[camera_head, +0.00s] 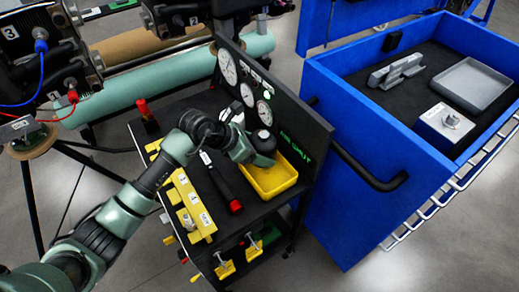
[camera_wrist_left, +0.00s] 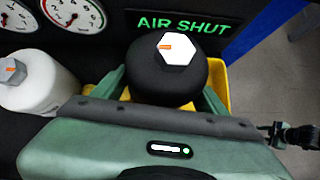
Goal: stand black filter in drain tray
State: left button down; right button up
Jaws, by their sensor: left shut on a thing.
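The black filter (camera_head: 264,141) is a dark, rounded canister with a white hexagonal cap; it fills the top centre of the left wrist view (camera_wrist_left: 160,80). My left gripper (camera_head: 257,151) is shut on it, with one green finger on each side in the wrist view (camera_wrist_left: 163,98). The filter is upright, at the back left edge of the yellow drain tray (camera_head: 285,183). The tray shows behind the filter in the wrist view (camera_wrist_left: 218,80). The filter's bottom is hidden, so I cannot tell whether it touches the tray. My right gripper is not in view.
A gauge panel (camera_head: 290,112) marked AIR SHUT stands close behind the filter. A white filter (camera_wrist_left: 38,85) stands left of my gripper in the wrist view. A black tool with a red end (camera_head: 222,185) and a yellow rack (camera_head: 190,205) lie on the cart. A blue cabinet (camera_head: 355,165) stands right.

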pick_arm(q)
jog(key=shift+s+a+f+g+b, duration=0.1)
jog(key=shift+s+f+b, duration=0.05)
jog(key=shift+f, duration=0.4)
jog(key=shift+s+a+f+g+b, duration=0.1)
jog(key=shift+s+a+f+b, duration=0.1)
jog(key=shift+f, duration=0.3)
jog(key=shift+s+a+f+g+b, duration=0.1)
jog(key=shift+f+b, duration=0.05)
jog(key=shift+f, duration=0.4)
jog(key=shift+d, duration=0.1)
jog(key=shift+c, duration=1.5)
grip_release()
jog(key=shift+o, duration=1.3)
jog(key=shift+w, duration=0.35)
jog(key=shift+o, duration=0.2)
jog(key=shift+r, duration=0.1)
jog(key=shift+d+r, duration=0.1)
jog(key=shift+r, duration=0.1)
